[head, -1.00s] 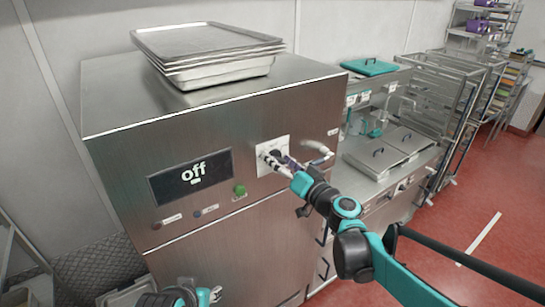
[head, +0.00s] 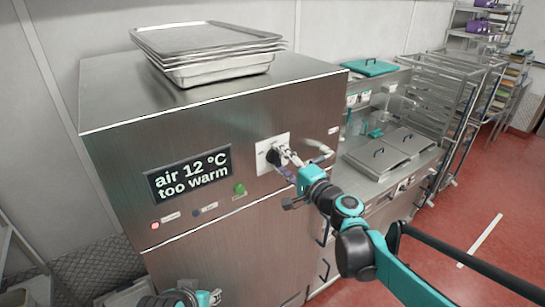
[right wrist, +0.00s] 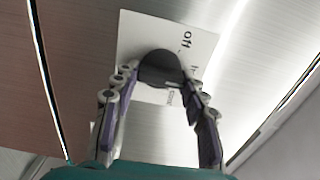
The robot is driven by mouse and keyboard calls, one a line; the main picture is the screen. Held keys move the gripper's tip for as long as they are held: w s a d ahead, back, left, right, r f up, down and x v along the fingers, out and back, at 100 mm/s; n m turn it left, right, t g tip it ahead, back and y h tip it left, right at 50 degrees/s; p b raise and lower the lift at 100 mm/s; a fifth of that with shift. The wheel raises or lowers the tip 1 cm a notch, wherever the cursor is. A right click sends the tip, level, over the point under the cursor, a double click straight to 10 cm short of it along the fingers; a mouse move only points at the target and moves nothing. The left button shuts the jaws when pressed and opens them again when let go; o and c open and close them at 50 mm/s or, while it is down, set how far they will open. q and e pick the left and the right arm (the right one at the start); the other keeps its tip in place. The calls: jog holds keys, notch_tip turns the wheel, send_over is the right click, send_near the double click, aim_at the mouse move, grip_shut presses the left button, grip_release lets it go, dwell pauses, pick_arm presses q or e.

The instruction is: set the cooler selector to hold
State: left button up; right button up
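The cooler selector is a dark round knob (head: 273,156) on a white plate (head: 262,146) on the steel cooler front. In the right wrist view the knob (right wrist: 160,68) sits between the fingertips of my right gripper (right wrist: 156,80). The fingers stand apart, the right one close against the knob's edge and the left one with a small gap. The plate reads "off"; other labels are partly hidden by knob and finger. The cooler display (head: 188,174) reads "air 12 °C too warm". My left gripper (head: 207,297) is at the bottom edge, mostly cut off.
A red lamp (head: 155,226) is lit below the display, with a dark blue button (head: 196,212) and a green button (head: 239,189) beside it. Stacked trays (head: 210,50) lie on the cooler. A door handle (head: 318,146) is right of the plate.

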jog(key=o, duration=0.5)
jog(key=shift+s, duration=0.1)
jog(key=p+v, duration=0.1)
jog(key=v, duration=0.6)
